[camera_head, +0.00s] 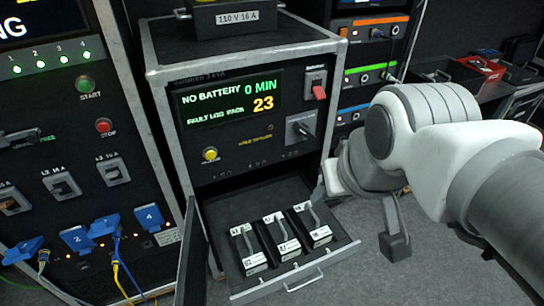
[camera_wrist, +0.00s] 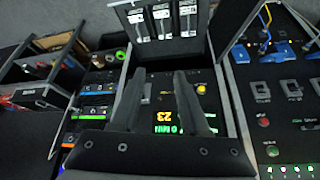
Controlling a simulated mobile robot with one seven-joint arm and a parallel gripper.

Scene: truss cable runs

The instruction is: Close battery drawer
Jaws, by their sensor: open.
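The battery drawer (camera_head: 341,252) is pulled out from the bottom of the middle cabinet. Its front has a light metal handle (camera_head: 303,280). Three labelled batteries stand in it in a row: left (camera_head: 249,248), middle (camera_head: 281,237) and right (camera_head: 312,224). In the wrist view, which is turned over, the batteries show at the top and the drawer front is out of frame. My gripper (camera_wrist: 161,75) is open and empty, its two fingers in front of the cabinet's display panel. In the head view it is right of the drawer, above it and apart from the handle.
The display (camera_head: 228,102) reads "NO BATTERY 0 MIN" and "23". A dark door (camera_head: 193,262) stands open at the drawer's left. A rack with blue plugs and cables (camera_head: 112,226) is on the left. More racks and open bins stand right. Grey carpet is free in front.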

